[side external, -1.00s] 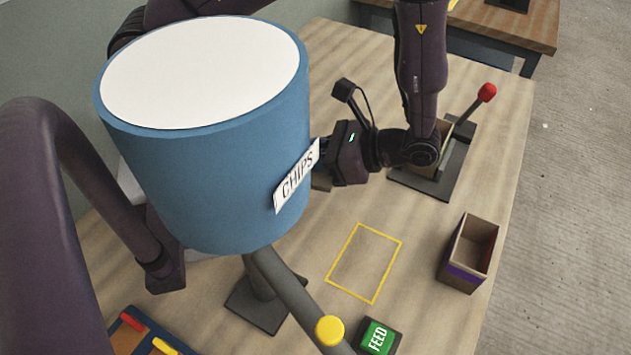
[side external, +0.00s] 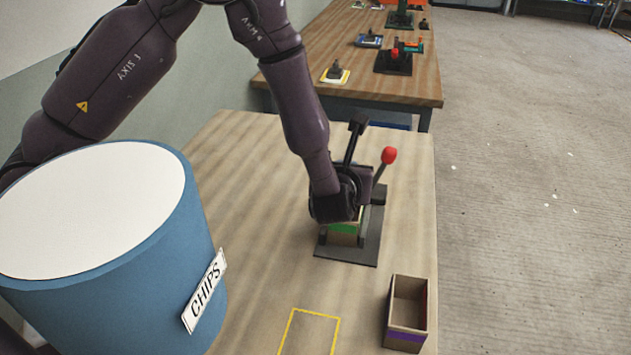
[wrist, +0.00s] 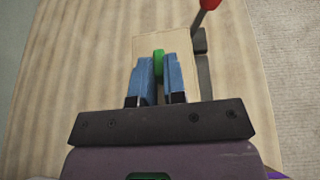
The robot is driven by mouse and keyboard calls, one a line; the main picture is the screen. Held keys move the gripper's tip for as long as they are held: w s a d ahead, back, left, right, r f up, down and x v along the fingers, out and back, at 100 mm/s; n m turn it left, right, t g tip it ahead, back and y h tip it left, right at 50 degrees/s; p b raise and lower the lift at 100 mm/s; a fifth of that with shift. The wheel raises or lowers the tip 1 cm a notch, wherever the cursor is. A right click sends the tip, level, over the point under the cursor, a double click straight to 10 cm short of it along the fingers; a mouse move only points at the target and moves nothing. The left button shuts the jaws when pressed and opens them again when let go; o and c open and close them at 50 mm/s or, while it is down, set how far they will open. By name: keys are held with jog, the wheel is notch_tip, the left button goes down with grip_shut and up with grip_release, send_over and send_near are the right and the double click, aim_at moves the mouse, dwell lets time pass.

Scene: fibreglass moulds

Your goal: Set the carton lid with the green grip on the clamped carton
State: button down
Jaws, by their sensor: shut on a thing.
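In the wrist view, my gripper (wrist: 156,75) has its two blue fingers shut on the green grip (wrist: 158,60) of a pale carton lid (wrist: 178,43). In the side view, my gripper (side external: 338,201) is directly over the clamped carton (side external: 343,239), which has a green band. The carton stands in a dark clamp (side external: 364,247) with a red-knobbed lever (side external: 388,157). The wrist hides the lid and the carton's top in the side view. I cannot tell whether the lid touches the carton.
An open, empty-looking carton with a purple band (side external: 405,318) stands near the table's right edge. A yellow outlined square (side external: 315,314) is bare. A big blue CHIPS drum (side external: 110,255) blocks the left foreground. The lever stands close to the right of my wrist.

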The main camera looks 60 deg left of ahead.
jog(key=shift+w+d+m+h, duration=0.2)
jog(key=shift+w+m+h, duration=0.1)
jog(key=shift+h, duration=0.1)
jog(key=shift+s+f, duration=0.1)
jog(key=shift+f, duration=2.55)
jog(key=shift+f, duration=0.2)
jog(key=c, duration=1.1)
grip_release()
